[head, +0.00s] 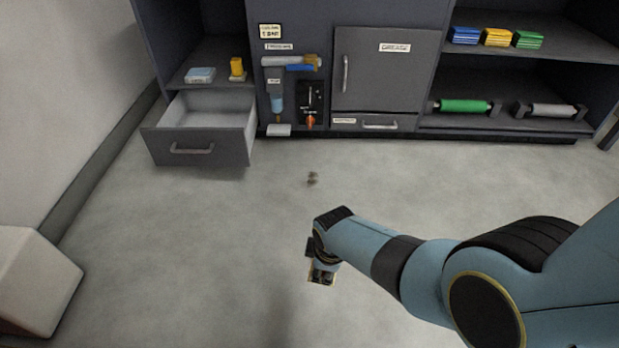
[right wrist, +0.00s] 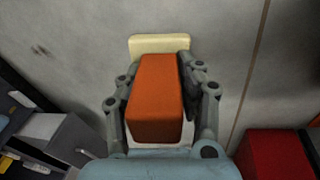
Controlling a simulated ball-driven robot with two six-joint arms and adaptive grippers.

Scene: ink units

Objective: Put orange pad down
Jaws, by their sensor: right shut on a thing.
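The orange pad (right wrist: 158,95) is a block that fills the middle of the right wrist view. My right gripper (right wrist: 157,78) is shut on it, with a grey finger along each side. A cream piece (right wrist: 158,44) shows beyond the pad's far end; I cannot tell whether it is part of the pad. In the head view my right gripper (head: 321,265) points down over the grey floor, in front of the cabinet. The orange pad is hidden there by the gripper and wrist. My left gripper is in neither view.
An open, empty-looking drawer (head: 203,110) juts out at the left of the dark cabinet. Blue, yellow and green stacks (head: 498,37) lie on the upper right shelf; green and grey rollers (head: 465,106) lie below. A red block (right wrist: 275,156) shows in the wrist view. The floor between is mostly clear.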

